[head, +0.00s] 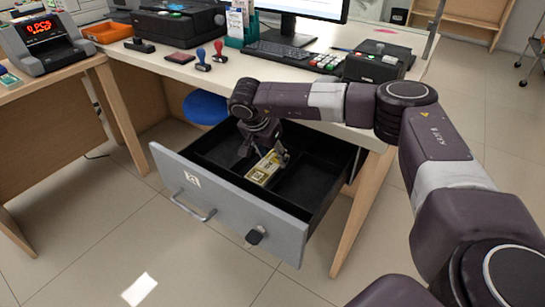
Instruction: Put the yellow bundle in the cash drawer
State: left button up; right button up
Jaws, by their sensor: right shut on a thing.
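The cash drawer (222,201) is pulled open below the counter, with black compartments inside and a grey front. The yellow bundle (264,169) is a banded block, down in the drawer opening near a compartment divider. My right gripper (266,160) reaches down into the drawer and is shut on the yellow bundle, with a finger on either side. I cannot tell whether the bundle touches the drawer floor. My left gripper is not in view.
The counter (233,68) above holds stamps (203,60), a keyboard (288,54), a card terminal (375,65) and a monitor. A bill counter (45,43) stands on the left side table. A blue round seat (205,107) is behind the drawer.

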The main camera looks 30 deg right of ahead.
aim_at(264, 169)
jog(key=o, duration=1.2)
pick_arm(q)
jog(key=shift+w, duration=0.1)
pick_arm(e)
jog(key=shift+a+r, duration=0.15)
jog(key=shift+r, duration=0.25)
pick_arm(q)
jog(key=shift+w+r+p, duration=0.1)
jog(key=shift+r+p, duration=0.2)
jog(key=shift+p, duration=0.9)
pick_arm(e)
jog(key=v, duration=1.1)
jog(key=shift+a+r, duration=0.1)
jog(key=shift+r, duration=0.05)
